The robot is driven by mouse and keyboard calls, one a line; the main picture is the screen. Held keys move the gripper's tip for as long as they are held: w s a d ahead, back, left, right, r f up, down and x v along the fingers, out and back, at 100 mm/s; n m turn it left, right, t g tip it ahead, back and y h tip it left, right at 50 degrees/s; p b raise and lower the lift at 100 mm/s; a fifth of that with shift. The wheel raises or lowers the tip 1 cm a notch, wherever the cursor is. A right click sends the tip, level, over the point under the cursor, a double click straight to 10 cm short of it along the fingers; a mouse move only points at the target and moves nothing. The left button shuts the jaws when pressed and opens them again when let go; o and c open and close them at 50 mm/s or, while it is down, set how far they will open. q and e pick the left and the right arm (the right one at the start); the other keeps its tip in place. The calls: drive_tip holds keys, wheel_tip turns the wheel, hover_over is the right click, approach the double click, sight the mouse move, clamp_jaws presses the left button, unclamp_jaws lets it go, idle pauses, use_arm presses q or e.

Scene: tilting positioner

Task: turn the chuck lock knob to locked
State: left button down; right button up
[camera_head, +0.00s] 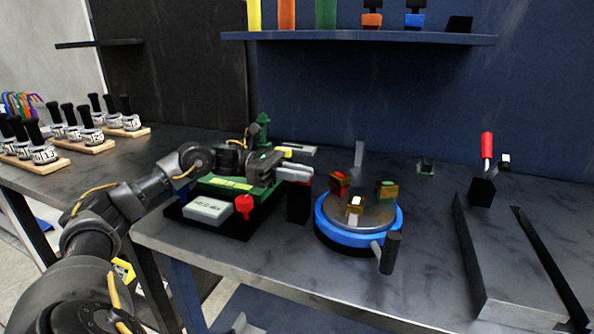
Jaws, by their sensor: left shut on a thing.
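A round chuck (330,228) with a blue ring and several small jaws on its metal face stands on the bench. A black post (299,206) stands just left of it. My left gripper (296,173) reaches in from the left and is shut at the top of this post. A little red shows under its fingers, which looks like the chuck lock knob. The fingers hide most of the knob, so I cannot tell its turn position. My right gripper is not in view.
A green fixture (232,188) with a grey box (207,209) and a red knob (244,206) sits under my left wrist. A black handle (391,254) sticks out at the chuck's front. A red-handled lever (487,146) stands at right. Bench between them is clear.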

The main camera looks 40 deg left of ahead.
use_arm(q)
drive_tip(key=c, duration=1.4)
unclamp_jaws()
drive_tip(key=shift+d, duration=0.1)
drive_tip(key=shift+s+a+f, duration=0.1)
drive_tip(key=shift+a, duration=0.35)
drive_tip(key=b+v, duration=0.2)
drive_tip(key=v, duration=0.6)
drive_tip(key=shift+s+a, duration=0.15)
drive_tip(key=shift+a, duration=0.2)
drive_tip(key=shift+s+a, duration=0.25)
drive_tip(key=shift+a, duration=0.35)
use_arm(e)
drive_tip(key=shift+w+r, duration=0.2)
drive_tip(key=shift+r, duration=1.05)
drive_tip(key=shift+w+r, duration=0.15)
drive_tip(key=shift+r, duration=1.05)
